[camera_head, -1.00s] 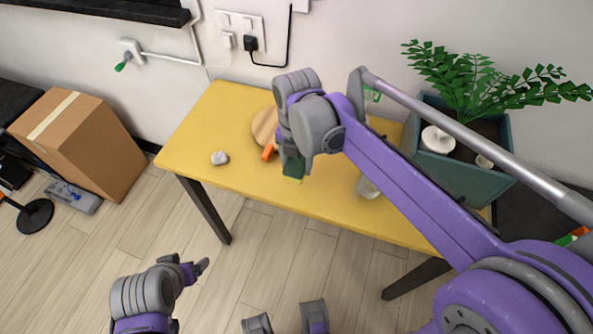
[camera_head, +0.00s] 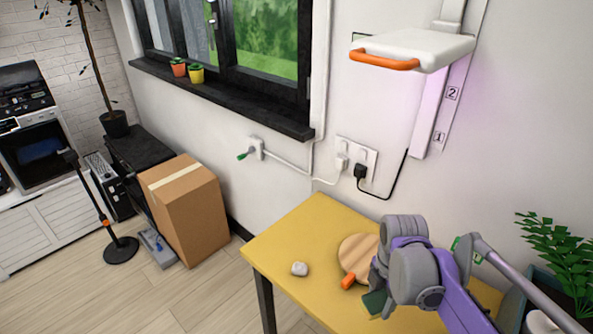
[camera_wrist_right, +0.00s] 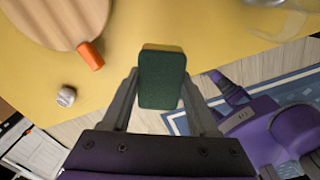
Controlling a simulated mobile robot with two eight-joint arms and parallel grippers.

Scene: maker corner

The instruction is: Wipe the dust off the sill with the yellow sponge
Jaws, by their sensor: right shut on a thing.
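My right gripper (camera_wrist_right: 158,85) is shut on the sponge (camera_wrist_right: 160,82), which shows a dark green face and a thin yellow edge. In the head view the sponge (camera_head: 374,303) shows at the front of my right arm, over the yellow table beside the round board; I cannot tell if it touches the table. The dark sill (camera_head: 237,98) runs under the window at upper left, well away from the gripper. No dust can be made out on it at this distance. My left gripper does not show in the head view.
An orange pot (camera_head: 179,67) and a yellow pot (camera_head: 196,74) stand on the sill. The yellow table (camera_head: 300,235) carries a round wooden board (camera_head: 357,256) and a small white lump (camera_head: 299,269). A cardboard box (camera_head: 188,210) stands below the sill. A cable (camera_head: 290,168) runs along the wall.

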